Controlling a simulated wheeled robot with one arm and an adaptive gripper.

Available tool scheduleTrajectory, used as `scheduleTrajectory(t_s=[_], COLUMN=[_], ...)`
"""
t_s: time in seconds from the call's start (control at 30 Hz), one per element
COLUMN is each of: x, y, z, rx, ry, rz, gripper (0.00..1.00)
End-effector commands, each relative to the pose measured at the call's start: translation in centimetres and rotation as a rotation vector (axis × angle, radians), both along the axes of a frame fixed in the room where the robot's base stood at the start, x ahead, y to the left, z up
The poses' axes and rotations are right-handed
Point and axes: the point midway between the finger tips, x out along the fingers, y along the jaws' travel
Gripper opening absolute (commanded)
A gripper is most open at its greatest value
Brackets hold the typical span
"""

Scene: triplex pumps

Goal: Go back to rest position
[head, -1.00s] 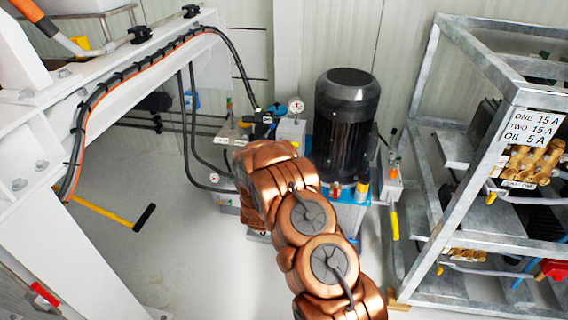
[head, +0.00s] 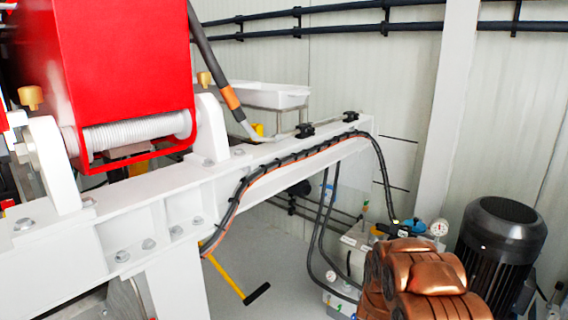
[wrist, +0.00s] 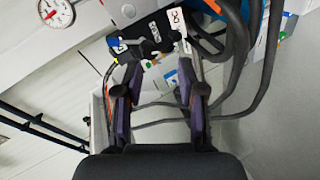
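My copper-coloured arm (head: 425,280) shows at the lower right of the head view, in front of the hydraulic unit. The gripper is hidden there behind the arm. In the wrist view my gripper (wrist: 158,88) has its two dark fingers spread apart, with nothing held between them. Beyond the fingertips is a valve block with a black valve (wrist: 146,38) and a blue part. I cannot tell how far the fingertips are from it.
A black motor (head: 502,245) stands right of my arm. A pressure gauge (head: 439,228) and hoses (head: 322,215) are nearby. A white beam frame (head: 160,190) with a red housing (head: 125,70) fills the left. A yellow handle (head: 228,276) sticks out below the beam. Pipes run along the wall.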

Motion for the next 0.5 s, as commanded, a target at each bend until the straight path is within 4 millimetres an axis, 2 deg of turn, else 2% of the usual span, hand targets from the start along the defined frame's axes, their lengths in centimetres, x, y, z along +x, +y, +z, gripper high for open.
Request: scheduleTrajectory(t_s=[0.03,0.27,0.5], x=[-0.1,-1.8,-5.9], y=[0.9,5.6,10.4], z=[0.8,2.7,4.7], rx=[0.053,0.315,0.549], ry=[0.006,0.084,0.208], rz=[0.008,0.038,0.040], gripper=[0.40,0.40,0.40])
